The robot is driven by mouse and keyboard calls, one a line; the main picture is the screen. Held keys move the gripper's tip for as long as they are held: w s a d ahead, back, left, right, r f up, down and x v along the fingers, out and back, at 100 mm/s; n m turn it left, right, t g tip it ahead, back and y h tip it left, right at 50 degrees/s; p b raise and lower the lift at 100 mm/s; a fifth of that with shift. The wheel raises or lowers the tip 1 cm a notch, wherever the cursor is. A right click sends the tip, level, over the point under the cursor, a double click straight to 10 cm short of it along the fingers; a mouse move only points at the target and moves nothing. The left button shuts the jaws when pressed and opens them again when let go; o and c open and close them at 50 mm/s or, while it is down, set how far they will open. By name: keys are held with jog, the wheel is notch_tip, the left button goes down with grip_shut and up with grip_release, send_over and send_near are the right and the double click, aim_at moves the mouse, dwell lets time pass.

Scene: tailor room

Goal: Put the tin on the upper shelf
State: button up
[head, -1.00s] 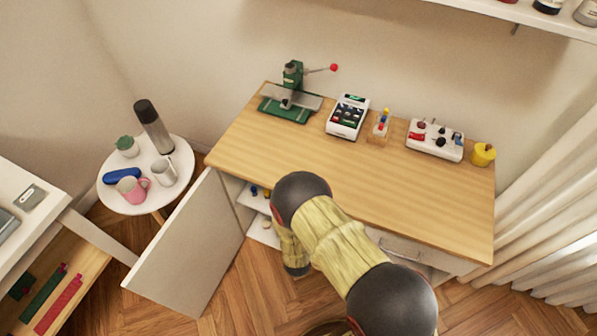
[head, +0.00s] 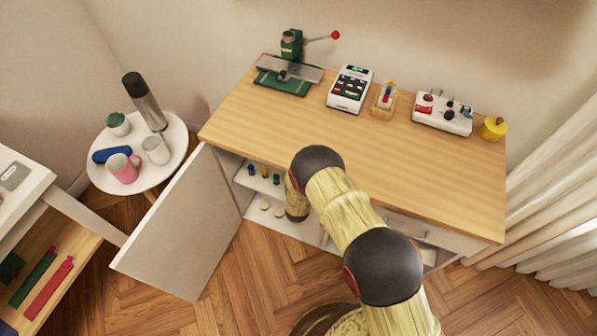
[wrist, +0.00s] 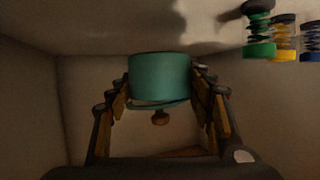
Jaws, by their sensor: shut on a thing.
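A teal round tin (wrist: 160,76) shows in the middle of the wrist view, with a small brown knob just below its rim in the picture. My gripper (wrist: 162,88) is shut on it, one finger at each side. In the head view my arm reaches into the open cabinet under the desk, and the gripper and tin are hidden. The upper shelf (head: 257,183) shows inside the cabinet to the left of my arm. Several small coloured spools (head: 264,172) stand on it. Spools also show at the top right of the wrist view (wrist: 284,40).
The open cabinet door (head: 180,225) stands left of the opening. The lower compartment holds pale round pieces (head: 265,204). The wooden desktop (head: 350,135) is above, with a green press (head: 288,75) on it. A round table (head: 165,172) with mugs stands at left.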

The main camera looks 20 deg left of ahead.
jog(key=shift+w+a+f+b, duration=0.1)
jog(key=shift+f+b, duration=0.15)
jog(key=shift+f, duration=0.4)
jog(key=shift+w+d+f+b, duration=0.15)
jog(key=shift+f+b, duration=0.1)
jog(key=shift+f, duration=0.35)
jog(key=shift+w+a+f+b, duration=0.15)
jog(key=shift+f+b, duration=0.1)
jog(key=shift+f, duration=0.4)
jog(key=shift+s+f, duration=0.1)
jog(key=o, duration=1.2)
jog(key=shift+s+r, duration=0.15)
jog(key=shift+r, duration=0.05)
jog(key=p+v, duration=0.4)
jog(key=v, duration=0.6)
jog(key=shift+s+r, duration=0.1)
jog(key=shift+r, duration=0.1)
jog(key=shift+s+d+r, duration=0.15)
jog(key=shift+s+d, duration=0.1)
jog(key=shift+s, duration=0.35)
